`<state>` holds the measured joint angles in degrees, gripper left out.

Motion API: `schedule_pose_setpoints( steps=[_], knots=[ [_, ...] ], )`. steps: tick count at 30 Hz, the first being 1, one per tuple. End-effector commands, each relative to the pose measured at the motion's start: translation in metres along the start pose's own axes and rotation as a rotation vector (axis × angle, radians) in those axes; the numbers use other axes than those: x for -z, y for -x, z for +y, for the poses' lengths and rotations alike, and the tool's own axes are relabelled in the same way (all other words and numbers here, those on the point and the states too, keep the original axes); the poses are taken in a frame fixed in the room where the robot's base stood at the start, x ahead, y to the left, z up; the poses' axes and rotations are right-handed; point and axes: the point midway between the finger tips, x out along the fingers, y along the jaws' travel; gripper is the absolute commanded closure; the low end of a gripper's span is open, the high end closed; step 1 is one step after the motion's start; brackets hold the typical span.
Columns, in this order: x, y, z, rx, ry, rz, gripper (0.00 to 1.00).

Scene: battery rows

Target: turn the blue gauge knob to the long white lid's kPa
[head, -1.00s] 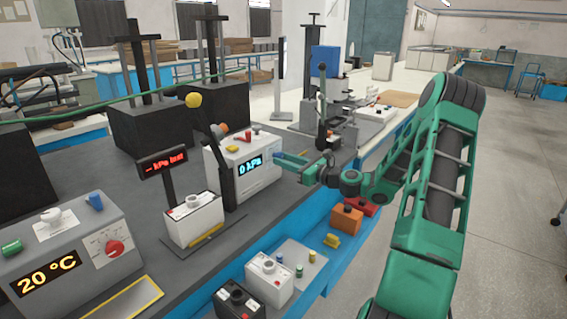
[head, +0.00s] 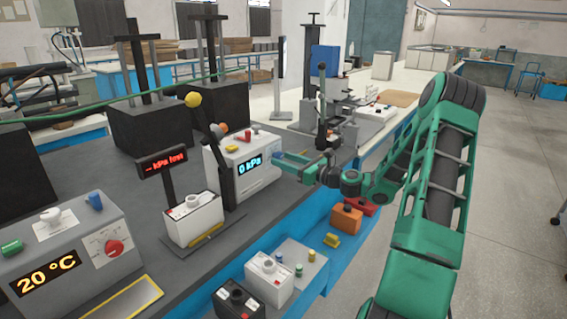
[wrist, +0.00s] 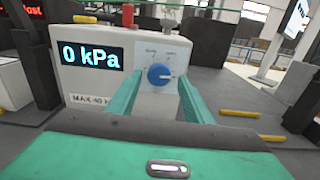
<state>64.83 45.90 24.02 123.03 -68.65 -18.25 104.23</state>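The white gauge box (head: 232,170) stands on the bench, its display reading 0 kPa. Its blue knob (wrist: 159,75) is on the front panel in the wrist view, with a white mark that seems to point right and small unreadable labels above. My gripper (head: 278,160) is open, its two green fingers on either side of the knob in the wrist view, with no visible contact. A white-topped battery (head: 193,218) stands below the red "kPa test" display (head: 162,162). Another white battery (head: 268,279) stands at the lower front. I cannot read a kPa value on any lid.
A yellow-knobbed lever (head: 193,100) stands beside the gauge box. A grey 20 °C box (head: 70,250) is at the left. A black battery (head: 238,298), an orange box (head: 345,218) and a red box (head: 362,204) are along the front. Yellow bars (wrist: 240,113) lie right of the gauge.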

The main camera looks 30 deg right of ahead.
Motion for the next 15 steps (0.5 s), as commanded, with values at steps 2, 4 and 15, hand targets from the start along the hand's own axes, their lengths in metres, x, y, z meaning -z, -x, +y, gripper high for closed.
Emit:
schedule_pose_setpoints(
  steps=[2, 4, 15],
  knots=[
    [0.000, 0.000, 0.001, -0.001, 0.000, -0.001, 0.53],
    [-0.001, 0.000, 0.001, -0.002, 0.000, -0.002, 0.53],
    [0.000, 0.047, -0.001, 0.002, -0.003, -0.001, 0.53]
  ],
)
